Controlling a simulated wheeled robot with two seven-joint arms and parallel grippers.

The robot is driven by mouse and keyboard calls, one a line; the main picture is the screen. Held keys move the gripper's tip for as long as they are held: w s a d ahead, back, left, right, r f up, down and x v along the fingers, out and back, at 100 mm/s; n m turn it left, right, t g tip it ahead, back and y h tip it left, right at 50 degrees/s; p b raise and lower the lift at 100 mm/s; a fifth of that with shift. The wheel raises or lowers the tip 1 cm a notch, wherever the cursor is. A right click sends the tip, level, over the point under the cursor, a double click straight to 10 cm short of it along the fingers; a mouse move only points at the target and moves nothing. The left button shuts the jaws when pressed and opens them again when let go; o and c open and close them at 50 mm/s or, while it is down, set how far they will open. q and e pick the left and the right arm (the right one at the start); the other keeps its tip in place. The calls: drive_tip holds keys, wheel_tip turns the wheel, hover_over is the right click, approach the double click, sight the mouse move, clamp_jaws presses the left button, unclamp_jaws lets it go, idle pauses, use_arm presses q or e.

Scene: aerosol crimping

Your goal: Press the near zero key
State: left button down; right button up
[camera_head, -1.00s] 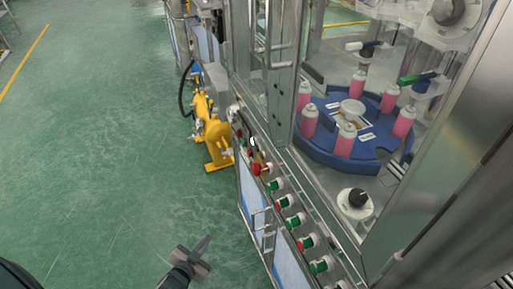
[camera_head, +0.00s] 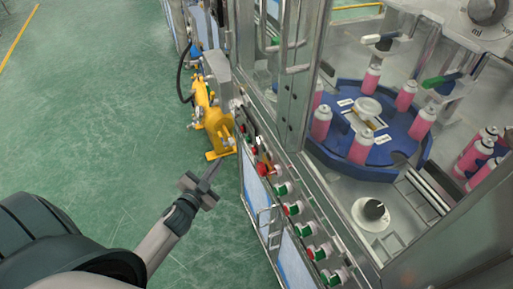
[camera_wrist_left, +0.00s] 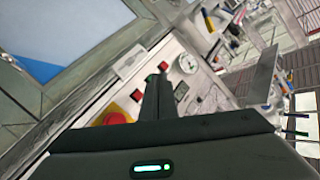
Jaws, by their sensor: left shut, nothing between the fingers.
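My left gripper (camera_head: 213,169) is shut and empty, above the green floor to the left of the machine's control panel in the head view. Its closed fingers (camera_wrist_left: 158,84) point at the panel in the left wrist view. A row of red and green buttons (camera_head: 292,208) runs along the panel edge. I cannot tell which control is the near zero key; no label is legible. In the left wrist view, a red mushroom button (camera_wrist_left: 112,116) lies left of the fingers, and a round gauge (camera_wrist_left: 188,64) lies beyond them. My right gripper is out of view.
A yellow machine part (camera_head: 215,125) stands beside the panel, just beyond the gripper. A blue turntable (camera_head: 350,160) with several pink cans is behind the clear guard. The floor at left is clear.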

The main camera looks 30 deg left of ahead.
sight(254, 151)
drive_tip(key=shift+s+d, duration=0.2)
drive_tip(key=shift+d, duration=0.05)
use_arm(q)
drive_tip(key=shift+w+d, duration=0.15)
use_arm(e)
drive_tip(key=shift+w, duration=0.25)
